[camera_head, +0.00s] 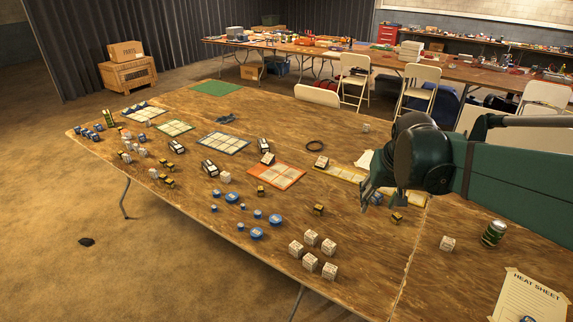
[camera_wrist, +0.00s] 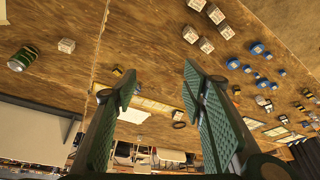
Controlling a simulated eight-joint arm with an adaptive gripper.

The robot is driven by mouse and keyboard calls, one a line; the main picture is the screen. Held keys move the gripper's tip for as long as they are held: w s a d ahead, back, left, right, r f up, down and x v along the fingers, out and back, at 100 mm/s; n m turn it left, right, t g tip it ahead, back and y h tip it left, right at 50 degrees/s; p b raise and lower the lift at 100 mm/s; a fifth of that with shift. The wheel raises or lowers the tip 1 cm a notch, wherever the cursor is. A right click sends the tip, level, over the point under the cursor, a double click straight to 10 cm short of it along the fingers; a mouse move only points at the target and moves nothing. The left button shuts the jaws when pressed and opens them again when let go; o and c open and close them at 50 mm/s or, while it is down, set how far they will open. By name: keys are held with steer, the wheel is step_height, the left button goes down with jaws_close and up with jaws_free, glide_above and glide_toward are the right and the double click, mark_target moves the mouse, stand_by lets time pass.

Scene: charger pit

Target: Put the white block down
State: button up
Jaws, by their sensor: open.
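Several white blocks with dark markings stand on the wooden table, so I cannot tell which one the task means. A lone white block (camera_head: 447,243) stands near the can, apart from my gripper; the wrist view also shows it (camera_wrist: 66,46). A cluster of white blocks (camera_head: 311,238) stands by the front edge, also in the wrist view (camera_wrist: 205,45). My gripper (camera_head: 371,200) is above the table by the yellow gridded mat.
A green can (camera_head: 493,233) and a heat sheet (camera_head: 530,300) are at the right. Blue discs (camera_head: 257,233), small yellow-black pieces (camera_head: 318,209) and an orange gridded mat (camera_head: 277,175) lie left of my gripper. Bare wood lies between the cluster and the lone block.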

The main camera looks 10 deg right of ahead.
steer(key=s+a+n+t+y, duration=0.1)
steer(key=s+a+n+t, duration=0.2)
steer(key=s+a, duration=1)
steer(key=a+f, duration=0.1)
steer(key=a, duration=0.3)
steer(key=shift+c, duration=0.7)
steer(key=shift+w, duration=0.1)
steer(key=n+g+b, duration=0.3)
steer(key=n+g, duration=0.4)
steer(key=n, duration=0.3)
glide_above(329, 268)
step_height(329, 268, down, 23)
steer(key=shift+a+r, duration=0.1)
steer(key=shift+f, duration=0.8)
